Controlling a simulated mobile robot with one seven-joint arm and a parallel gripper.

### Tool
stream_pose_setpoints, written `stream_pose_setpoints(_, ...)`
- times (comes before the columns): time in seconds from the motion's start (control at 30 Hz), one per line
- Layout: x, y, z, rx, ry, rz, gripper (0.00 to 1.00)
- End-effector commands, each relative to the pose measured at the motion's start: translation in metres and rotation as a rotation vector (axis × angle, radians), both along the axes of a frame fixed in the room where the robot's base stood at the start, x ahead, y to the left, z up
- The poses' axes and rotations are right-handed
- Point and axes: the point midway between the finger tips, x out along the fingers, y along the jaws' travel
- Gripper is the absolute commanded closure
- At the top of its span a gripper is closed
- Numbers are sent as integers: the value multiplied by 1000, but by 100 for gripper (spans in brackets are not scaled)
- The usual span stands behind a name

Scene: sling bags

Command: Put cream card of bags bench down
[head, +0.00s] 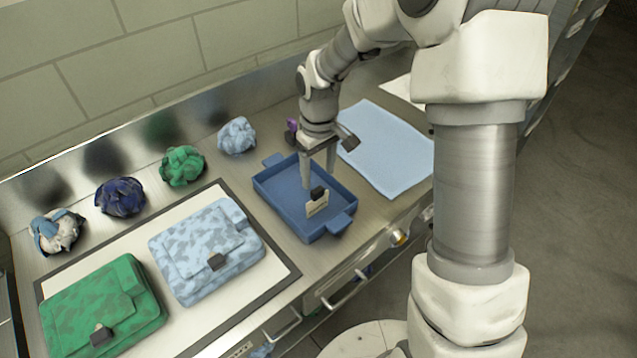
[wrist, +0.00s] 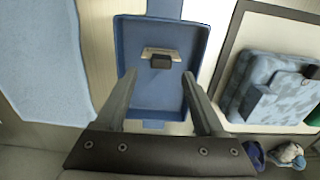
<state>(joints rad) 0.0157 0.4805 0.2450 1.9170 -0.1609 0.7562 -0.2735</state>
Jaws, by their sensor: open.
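The cream card (head: 317,206) with a dark block-like clip or grip (head: 318,193) stands in the blue tray (head: 263,193), near its front right end. In the wrist view the card (wrist: 150,51) shows as a thin pale strip beside the dark block (wrist: 160,62), near the far end of the tray (wrist: 130,30). My gripper (head: 318,183) is over the tray, fingers pointing down. In the wrist view its fingers (wrist: 160,82) are spread wide with nothing between the tips. The card looks apart from both fingers. Whether it leans on the tray wall I cannot tell.
A light blue cloth (head: 390,145) lies right of the tray. A framed cream mat (head: 285,268) holds a blue patterned bag (head: 205,250) and a green bag (head: 100,310). Several crumpled bundles, such as a green one (head: 182,166), line the back. A small purple item (head: 292,130) sits behind the tray.

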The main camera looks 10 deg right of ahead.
Motion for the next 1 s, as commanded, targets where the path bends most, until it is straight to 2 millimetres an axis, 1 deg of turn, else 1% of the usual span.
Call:
stream_pose_setpoints(0.03,1,0,13,1,-4,-1,29)
stream_pose_setpoints(0.2,0,0,44,0,-2,-1,29)
stream_pose_setpoints(0.3,0,-1,55,0,-1,-1,29)
stream_pose_setpoints(0.43,-1,-1,65,-1,-4,-4,29)
stream_pose_setpoints(0.57,-9,-7,82,-8,-29,-28,29)
stream_pose_setpoints(0.77,-38,-25,124,-24,-108,-116,29)
stream_pose_setpoints(1.0,-82,-45,166,-19,-207,-237,29)
